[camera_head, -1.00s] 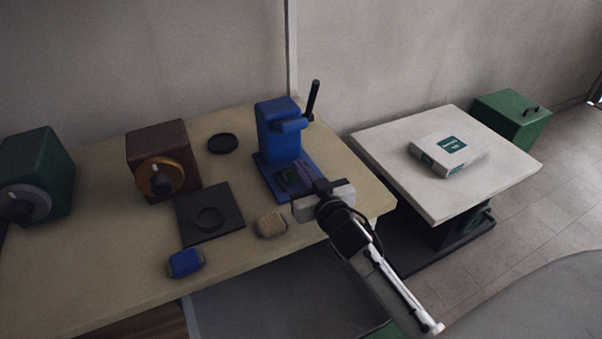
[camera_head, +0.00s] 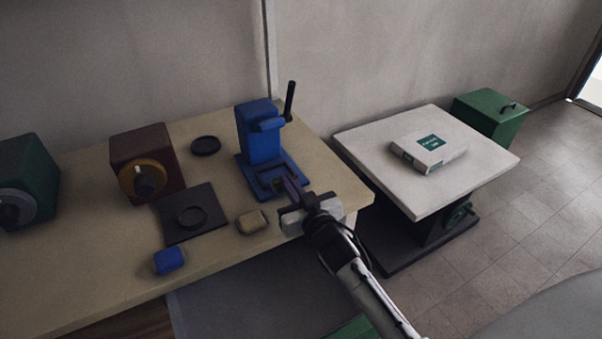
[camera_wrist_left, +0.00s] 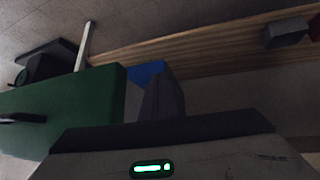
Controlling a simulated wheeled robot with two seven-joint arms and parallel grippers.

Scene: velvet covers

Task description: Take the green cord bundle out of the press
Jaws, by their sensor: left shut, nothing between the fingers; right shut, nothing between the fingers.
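The blue press (camera_head: 256,138) stands near the right end of the bench, its dark lever raised. I cannot make out a green cord bundle in or around it. My right gripper (camera_head: 286,187) is shut and empty, its fingers over the near edge of the press base and hiding part of it. My left gripper is outside the head view; in the left wrist view its dark fingers (camera_wrist_left: 163,98) are shut and empty, with a green box-like thing (camera_wrist_left: 70,112) and a blue patch (camera_wrist_left: 147,72) beyond.
A blue bundle (camera_head: 168,261) and a beige bundle (camera_head: 251,222) lie at the bench's (camera_head: 60,290) front. A dark plate (camera_head: 189,227), black disc (camera_head: 206,145), maroon box (camera_head: 140,152) and green machine (camera_head: 28,180) stand left. A white-topped table (camera_head: 478,168) with a carton (camera_head: 428,150) is right.

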